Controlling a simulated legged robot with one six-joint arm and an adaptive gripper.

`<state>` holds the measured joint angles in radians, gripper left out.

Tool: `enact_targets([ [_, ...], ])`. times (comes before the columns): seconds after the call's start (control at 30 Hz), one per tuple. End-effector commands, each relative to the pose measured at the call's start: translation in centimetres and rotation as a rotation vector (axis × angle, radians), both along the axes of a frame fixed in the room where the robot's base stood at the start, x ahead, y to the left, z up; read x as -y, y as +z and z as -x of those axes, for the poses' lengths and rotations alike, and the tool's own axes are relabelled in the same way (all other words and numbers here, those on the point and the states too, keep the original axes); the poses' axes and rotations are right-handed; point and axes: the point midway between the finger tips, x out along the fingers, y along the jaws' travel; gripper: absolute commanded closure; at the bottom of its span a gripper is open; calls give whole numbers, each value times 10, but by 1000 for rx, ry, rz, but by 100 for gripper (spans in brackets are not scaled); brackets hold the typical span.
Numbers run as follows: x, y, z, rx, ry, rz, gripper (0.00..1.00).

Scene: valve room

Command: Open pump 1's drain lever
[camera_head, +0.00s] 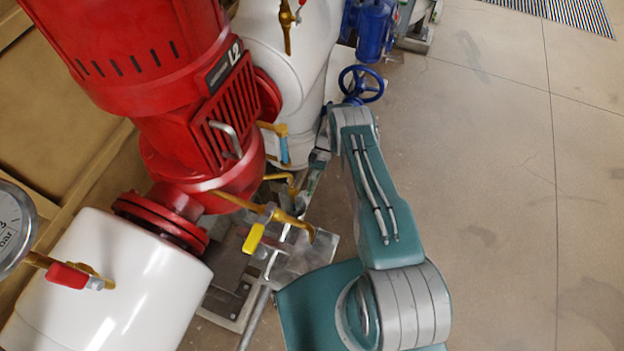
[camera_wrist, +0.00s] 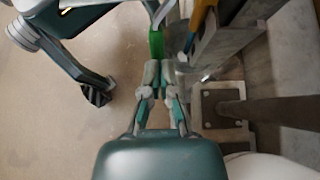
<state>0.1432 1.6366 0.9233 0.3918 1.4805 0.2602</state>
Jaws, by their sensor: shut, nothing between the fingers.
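The red pump (camera_head: 205,115) stands at the left in the head view between white pipes. Below it are brass pipes (camera_head: 240,203) and a lever with a yellow handle (camera_head: 253,238). A lever with a green handle (camera_wrist: 157,42) shows in the wrist view, just beyond my fingertips. No label shows which lever is the drain lever. My gripper (camera_wrist: 159,68) is shut and empty, its fingers close together just short of the green handle. I cannot tell whether they touch it. In the head view, the gripper is low beside the pump, partly hidden by the arm.
A lever with a blue handle (camera_head: 284,150) is right of the pump. A blue handwheel (camera_head: 361,84) stands just beyond my arm. A red-handled lever (camera_head: 68,275) and a gauge (camera_head: 14,230) are at lower left. Open floor (camera_head: 490,200) lies right.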

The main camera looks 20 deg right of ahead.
Motion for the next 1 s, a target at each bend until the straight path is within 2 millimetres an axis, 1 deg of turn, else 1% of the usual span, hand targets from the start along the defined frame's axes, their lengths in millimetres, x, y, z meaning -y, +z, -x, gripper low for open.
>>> enact_targets([
  [0.6, -15, -25, 20, 4, 2, 3, 100],
  [1.0, -22, -31, 29, 5, 1, 3, 100],
])
